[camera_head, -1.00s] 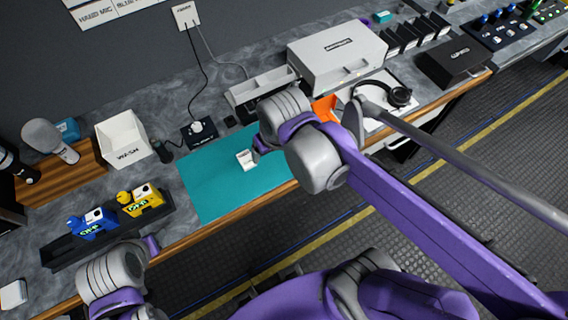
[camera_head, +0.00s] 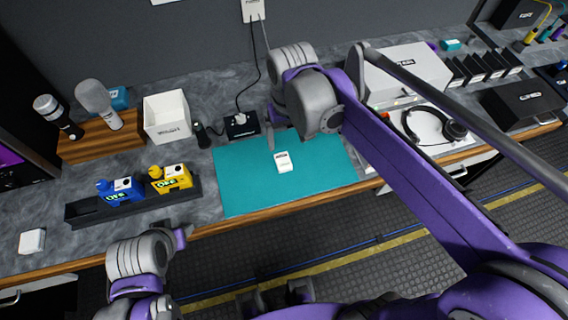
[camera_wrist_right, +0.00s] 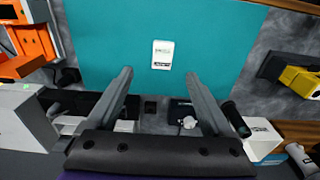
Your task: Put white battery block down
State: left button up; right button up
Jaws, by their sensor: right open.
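The white battery block (camera_head: 284,162) lies flat on the teal mat (camera_head: 240,190), label up. It also shows in the right wrist view (camera_wrist_right: 162,54), beyond the fingertips and touching neither. My right gripper (camera_wrist_right: 158,75) is open and empty. In the head view its visible finger (camera_head: 271,138) is behind and left of the block, near the mat's back edge; the other finger is hidden. My left gripper (camera_head: 182,236) is low at the left, in front of the counter edge; its jaw opening cannot be made out.
A dark tray (camera_head: 80,213) with blue and yellow blocks stands left of the mat. Behind are a white bin (camera_head: 167,118), a black device (camera_head: 240,125) and microphones on a wooden stand. Headphones (camera_head: 435,125) lie at right. Another white block (camera_head: 32,240) lies far left. The mat's front is clear.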

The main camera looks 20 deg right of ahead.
aim_at(283, 161)
jog(key=shift+g, duration=0.3)
jog(key=f, duration=0.3)
jog(key=w+f, duration=0.1)
jog(key=f, duration=0.7)
jog(key=shift+w+a+b, duration=0.25)
jog(key=shift+a+b, duration=0.1)
grip_shut()
